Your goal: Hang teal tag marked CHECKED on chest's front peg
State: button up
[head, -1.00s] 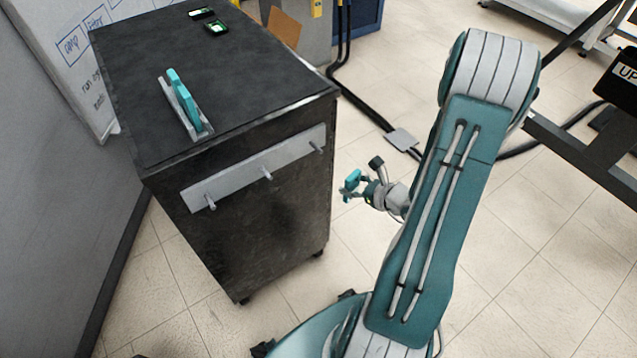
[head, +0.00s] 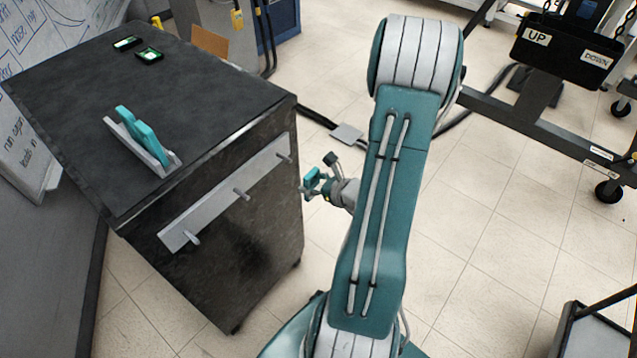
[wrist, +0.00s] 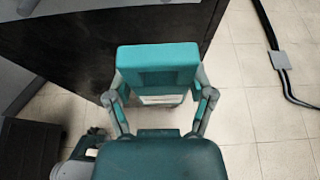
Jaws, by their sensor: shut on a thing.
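The chest (head: 250,255) is a dark cabinet with a black top at the left of the head view. A grey strip (head: 218,200) on its front carries three pegs: left (head: 192,238), middle (head: 242,194), right (head: 285,156). In the wrist view the teal tag (wrist: 158,66) sits between the two fingers of my gripper (wrist: 160,98), with the dark chest behind. No lettering is readable, and no hole shows.
A grey rack (head: 120,130) with teal pieces (head: 140,137) stands on the chest top. Two small green-and-black items (head: 149,55) lie farther back. A black cable and a grey floor plate (head: 346,134) lie behind my arm.

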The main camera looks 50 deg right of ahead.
jog(key=shift+w, duration=0.3)
jog(key=shift+w+d+f, duration=0.15)
jog(key=shift+w+d, duration=0.5)
jog(key=shift+w, duration=0.2)
jog(key=w, duration=0.2)
jog(key=shift+w+a, duration=0.3)
jog(key=shift+w, duration=0.05)
jog(key=shift+a, duration=0.1)
jog(key=shift+a, duration=0.2)
jog(key=shift+d, duration=0.25)
